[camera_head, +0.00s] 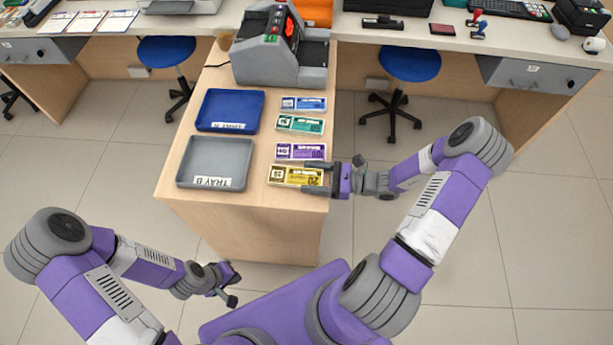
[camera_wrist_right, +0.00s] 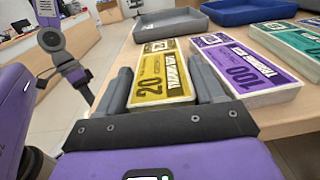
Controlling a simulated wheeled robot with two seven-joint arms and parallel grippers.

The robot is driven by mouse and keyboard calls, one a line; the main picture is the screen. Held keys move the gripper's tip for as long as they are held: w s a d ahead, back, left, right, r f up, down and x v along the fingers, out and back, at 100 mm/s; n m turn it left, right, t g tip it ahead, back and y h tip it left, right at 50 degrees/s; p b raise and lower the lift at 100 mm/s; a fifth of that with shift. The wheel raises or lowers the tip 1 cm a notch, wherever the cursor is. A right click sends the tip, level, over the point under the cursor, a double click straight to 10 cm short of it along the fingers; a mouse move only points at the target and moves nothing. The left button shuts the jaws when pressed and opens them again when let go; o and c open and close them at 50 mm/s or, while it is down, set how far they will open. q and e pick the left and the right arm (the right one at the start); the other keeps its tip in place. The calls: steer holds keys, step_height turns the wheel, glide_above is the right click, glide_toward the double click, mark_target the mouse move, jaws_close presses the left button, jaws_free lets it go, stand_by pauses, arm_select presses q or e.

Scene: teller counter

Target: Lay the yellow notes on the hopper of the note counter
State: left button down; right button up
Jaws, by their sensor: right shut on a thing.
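The yellow notes (camera_head: 290,175), a banded stack marked 20, lie at the near right corner of the wooden counter. My right gripper (camera_head: 314,178) reaches in from the right and is shut on the yellow notes, one finger along each long side. In the right wrist view the stack (camera_wrist_right: 161,78) sits between the two fingers and appears to rest on the counter. The grey note counter (camera_head: 252,62) stands at the far end of the counter, its hopper hard to make out. My left gripper (camera_head: 236,286) is empty and open, low in front of the counter.
Purple (camera_head: 300,152), green (camera_head: 300,123) and blue (camera_head: 303,104) note stacks lie in a row beyond the yellow one. Blue (camera_head: 229,92) and grey (camera_head: 214,157) trays stand left of them.

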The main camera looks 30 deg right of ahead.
mark_target(287, 166)
step_height(287, 166, up, 10)
steer(key=p, duration=0.3)
steer(key=shift+f+p, duration=0.15)
steer(key=shift+p, duration=0.15)
steer(key=w+a+m+t+h, duration=0.2)
steer(key=w, duration=0.1)
steer(key=shift+w+a+r+t, duration=0.15)
steer(key=shift+a+r+t, duration=0.1)
steer(key=shift+t, duration=0.15)
steer(key=w+m+t+h, duration=0.1)
steer(key=w+a+f+m+t+h, duration=0.1)
steer(key=shift+w+a+f+m+h, duration=0.15)
steer(key=shift+a+f+m+h, duration=0.1)
steer(key=shift+a+m+h, duration=0.05)
steer(key=shift+w+a+f+m+t+h, duration=0.2)
steer(key=shift+f+m+t+h, duration=0.1)
steer(key=shift+f+h, duration=0.1)
steer(key=shift+w+a+f+m+t+h, duration=0.1)
steer(key=shift+w+f+m+t+h, duration=0.1)
steer(key=shift+f+t+h, duration=0.15)
steer(key=shift+a, duration=0.1)
